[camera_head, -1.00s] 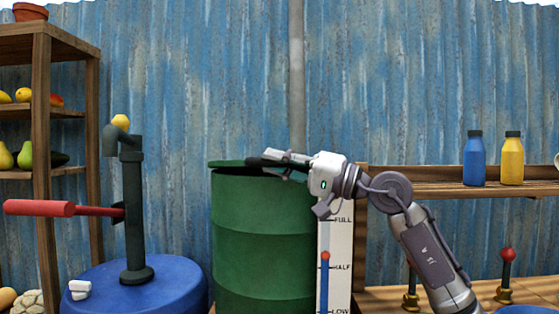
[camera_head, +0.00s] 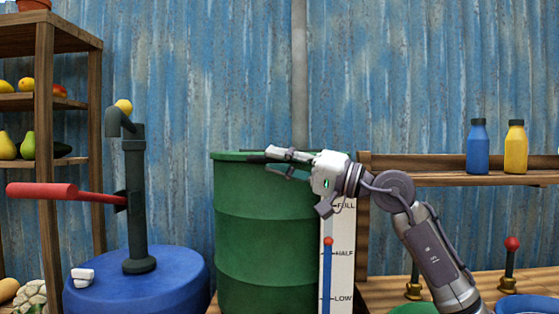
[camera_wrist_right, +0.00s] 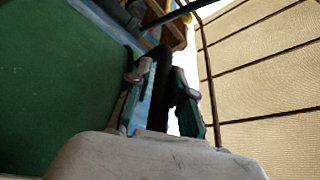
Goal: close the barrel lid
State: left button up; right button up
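The green barrel (camera_head: 264,235) stands upright in the middle of the head view. Its green lid (camera_head: 232,154) shows edge-on at the top and looks flat on the rim; whether it is fully seated cannot be told. My right gripper (camera_head: 282,158) is at the right part of the barrel top. In the right wrist view, its fingers (camera_wrist_right: 163,92) close on a dark bar (camera_wrist_right: 158,85), seemingly the lid's handle. The lid's green face (camera_wrist_right: 60,90) fills the left there. My left gripper is not in view.
Left of the barrel is a blue drum (camera_head: 140,285) with a dark pump (camera_head: 134,205) and red handle (camera_head: 42,190). A level gauge (camera_head: 340,250) stands right of the barrel. A shelf with a blue bottle (camera_head: 478,148) and yellow bottle (camera_head: 515,148) is at the right.

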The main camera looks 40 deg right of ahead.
jog(key=o, duration=0.3)
jog(key=shift+w+d+f, duration=0.1)
jog(key=shift+w+f, duration=0.05)
jog(key=shift+f, duration=0.1)
jog(key=shift+r, duration=0.15)
